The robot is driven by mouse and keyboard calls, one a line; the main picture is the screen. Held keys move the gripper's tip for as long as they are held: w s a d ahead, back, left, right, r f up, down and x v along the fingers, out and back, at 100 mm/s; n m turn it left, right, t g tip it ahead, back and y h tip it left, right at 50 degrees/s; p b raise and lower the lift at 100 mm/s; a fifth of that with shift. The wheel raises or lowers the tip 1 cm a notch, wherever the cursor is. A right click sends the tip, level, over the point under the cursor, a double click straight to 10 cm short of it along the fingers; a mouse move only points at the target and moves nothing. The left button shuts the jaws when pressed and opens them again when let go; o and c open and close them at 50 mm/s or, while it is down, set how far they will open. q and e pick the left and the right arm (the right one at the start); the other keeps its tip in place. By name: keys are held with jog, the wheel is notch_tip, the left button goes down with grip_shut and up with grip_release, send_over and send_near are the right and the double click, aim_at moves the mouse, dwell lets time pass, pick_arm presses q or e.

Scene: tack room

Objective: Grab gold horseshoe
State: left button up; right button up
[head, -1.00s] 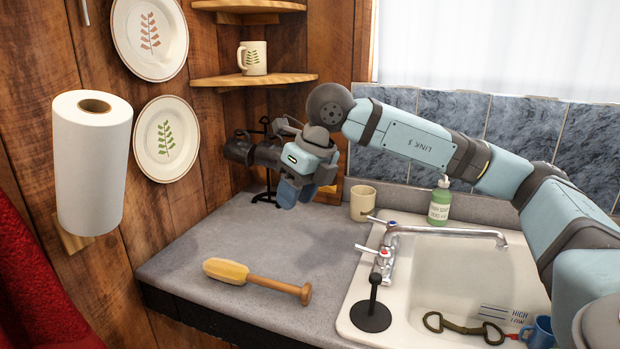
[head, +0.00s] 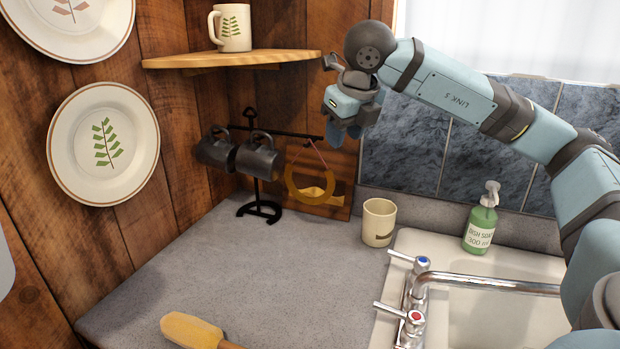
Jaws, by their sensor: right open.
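A gold horseshoe (head: 292,186) hangs open side up by a thin pink-red string from the right end of the arm of a black mug rack (head: 257,190), in the corner of the counter. My right gripper (head: 343,133) is open, above and to the right of the horseshoe, near the end of the rack arm. It appears apart from the horseshoe and holds nothing that I can see. Its fingers are partly hidden by its own body. My left gripper is not in view.
Two dark mugs (head: 258,157) hang on the rack's left side. A wooden board (head: 335,203) stands behind the horseshoe. A beige cup (head: 378,223), a green soap bottle (head: 480,222) and a faucet (head: 480,283) are to the right. A shelf (head: 230,60) overhangs the corner. The middle counter is clear.

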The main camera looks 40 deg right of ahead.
aim_at(331, 179)
jog(key=x, duration=1.3)
jog(key=shift+w+d+f, duration=0.1)
jog(key=shift+w+f, duration=0.05)
jog(key=shift+f, duration=0.1)
jog(key=shift+r, duration=0.1)
grip_shut()
